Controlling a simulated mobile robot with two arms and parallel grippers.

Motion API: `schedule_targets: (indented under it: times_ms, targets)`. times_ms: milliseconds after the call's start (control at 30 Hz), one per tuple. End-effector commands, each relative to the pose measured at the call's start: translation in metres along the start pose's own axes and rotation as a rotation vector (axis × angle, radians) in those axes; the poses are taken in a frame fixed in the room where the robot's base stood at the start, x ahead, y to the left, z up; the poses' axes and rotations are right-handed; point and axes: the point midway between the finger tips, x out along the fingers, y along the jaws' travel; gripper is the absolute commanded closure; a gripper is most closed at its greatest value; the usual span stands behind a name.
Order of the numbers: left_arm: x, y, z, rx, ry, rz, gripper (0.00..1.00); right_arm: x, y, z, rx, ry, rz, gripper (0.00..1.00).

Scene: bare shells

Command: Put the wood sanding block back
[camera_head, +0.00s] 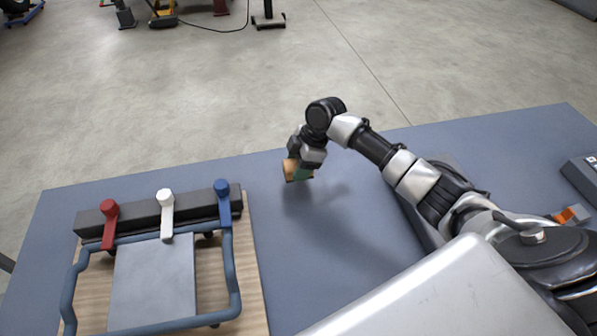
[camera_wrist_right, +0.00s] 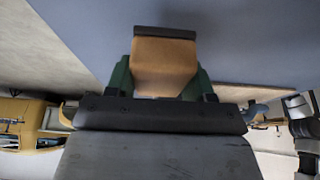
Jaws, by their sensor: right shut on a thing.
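The wood sanding block (camera_head: 291,170) is tan with a dark edge. It is in my right gripper (camera_head: 300,174), which is shut on it above the far middle part of the blue-grey table (camera_head: 330,250). In the right wrist view the block (camera_wrist_right: 165,62) sits between the two green fingers (camera_wrist_right: 165,88), its dark strip at the top of the picture. A shadow lies on the table to the right of and below the gripper. My left gripper is not in view.
A wooden board (camera_head: 250,290) at the left carries a blue tubular frame, a grey plate and a dark bar with red, white and blue levers (camera_head: 166,208). A dark grey item (camera_head: 583,178) and an orange piece (camera_head: 572,214) are at the right. The table's middle is clear.

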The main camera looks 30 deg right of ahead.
Motion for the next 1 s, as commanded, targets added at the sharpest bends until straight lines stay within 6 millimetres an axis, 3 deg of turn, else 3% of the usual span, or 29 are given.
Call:
schedule_targets:
  times_ms: [200, 600, 633, 767, 1000]
  targets:
    - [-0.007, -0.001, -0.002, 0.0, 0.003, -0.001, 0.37, 0.027, -0.002, 0.011, 0.001, -0.001, -0.003, 0.69]
    - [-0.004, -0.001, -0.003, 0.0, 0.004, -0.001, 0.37, 0.033, -0.001, 0.014, 0.001, -0.001, -0.001, 0.69]
    - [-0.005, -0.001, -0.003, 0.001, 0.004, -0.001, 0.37, 0.033, -0.001, 0.014, 0.001, -0.001, -0.001, 0.44]
    - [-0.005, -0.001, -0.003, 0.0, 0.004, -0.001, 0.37, 0.032, -0.001, 0.014, 0.001, -0.001, -0.001, 0.24]
    - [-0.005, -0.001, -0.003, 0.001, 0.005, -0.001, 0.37, 0.032, -0.001, 0.014, 0.0, -0.001, -0.001, 0.22]
